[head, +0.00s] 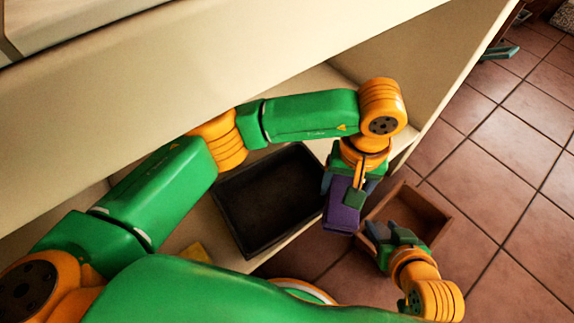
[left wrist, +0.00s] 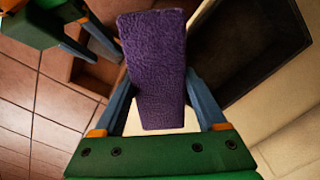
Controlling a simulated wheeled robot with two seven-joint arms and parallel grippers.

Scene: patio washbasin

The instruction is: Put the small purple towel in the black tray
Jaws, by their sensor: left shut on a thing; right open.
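The small purple towel (head: 341,214) is folded into a block. My left gripper (head: 348,192) is shut on it and holds it near the right edge of the black tray (head: 222,206). In the left wrist view the towel (left wrist: 155,72) stands between my two fingers, and part of the tray (left wrist: 232,84) shows to its right. The tray is rectangular, sits on the pale shelf, and its visible inside looks empty. My right gripper (head: 386,237) is open and empty at the brown box. It also shows at the upper left of the left wrist view (left wrist: 98,47).
An open brown box (head: 438,212) stands right of the tray, beyond the shelf edge. A small yellow thing (head: 195,252) lies on the shelf left of the tray. The cream cabinet top (head: 250,50) overhangs the shelf.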

